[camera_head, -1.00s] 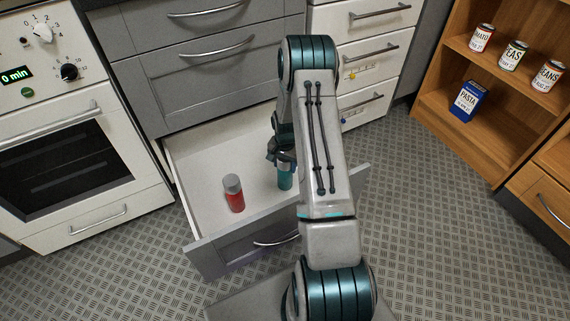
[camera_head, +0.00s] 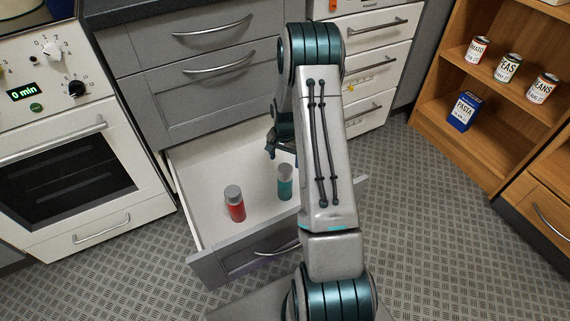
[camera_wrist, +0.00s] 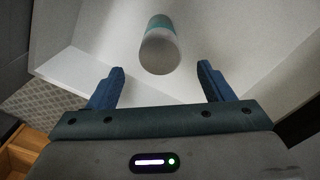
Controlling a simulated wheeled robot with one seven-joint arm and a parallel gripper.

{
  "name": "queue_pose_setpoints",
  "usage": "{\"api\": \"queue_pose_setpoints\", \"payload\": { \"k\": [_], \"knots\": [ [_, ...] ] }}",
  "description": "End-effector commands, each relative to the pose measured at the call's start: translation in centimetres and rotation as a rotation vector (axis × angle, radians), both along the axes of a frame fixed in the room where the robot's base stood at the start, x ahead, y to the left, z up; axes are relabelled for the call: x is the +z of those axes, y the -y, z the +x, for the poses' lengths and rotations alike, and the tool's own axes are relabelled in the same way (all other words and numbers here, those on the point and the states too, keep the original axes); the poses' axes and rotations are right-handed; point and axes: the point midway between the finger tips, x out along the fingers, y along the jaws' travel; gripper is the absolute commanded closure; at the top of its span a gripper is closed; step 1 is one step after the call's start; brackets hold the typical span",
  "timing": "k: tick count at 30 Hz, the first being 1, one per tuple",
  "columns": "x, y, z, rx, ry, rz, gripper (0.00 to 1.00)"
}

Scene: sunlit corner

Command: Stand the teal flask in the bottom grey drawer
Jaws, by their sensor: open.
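The teal flask (camera_head: 285,184), with a grey cap, stands upright inside the open bottom grey drawer (camera_head: 222,262). In the wrist view the flask (camera_wrist: 160,48) shows from above, its cap nearest the camera, beyond the fingertips and apart from them. My gripper (camera_head: 271,150) is above the drawer, behind the flask and clear of it. In the wrist view my gripper (camera_wrist: 162,78) has its two blue fingers spread wide with nothing between them. My arm hides the drawer's right part in the head view.
A red flask (camera_head: 235,204) with a grey cap stands in the drawer left of the teal one. The oven (camera_head: 70,160) is at the left, white drawers (camera_head: 375,60) at the back right, and a wooden shelf (camera_head: 430,125) with cans at the far right.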

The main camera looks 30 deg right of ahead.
Motion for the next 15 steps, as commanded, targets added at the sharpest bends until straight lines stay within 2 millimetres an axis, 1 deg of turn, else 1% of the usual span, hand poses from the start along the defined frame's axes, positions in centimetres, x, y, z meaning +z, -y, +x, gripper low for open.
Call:
{"api": "queue_pose_setpoints", "payload": {
  "k": [1, 5, 8, 11, 14, 15],
  "knots": [
    [1.0, 0.0, 0.0, 0.0, 0.001, -0.002, 0.26],
    [2.1, 0.0, 0.0, 0.002, 0.001, -0.001, 0.26],
    [3.3, -0.4, -0.1, 0.018, 0.004, -0.003, 0.26],
    [5.7, -1.5, -0.5, 0.067, 0.01, -0.007, 0.26],
    [9.3, -3.3, -1.7, 0.144, 0.018, -0.015, 0.26],
    [10.9, -4.1, -2.3, 0.179, 0.022, -0.017, 0.26]
  ]
}}
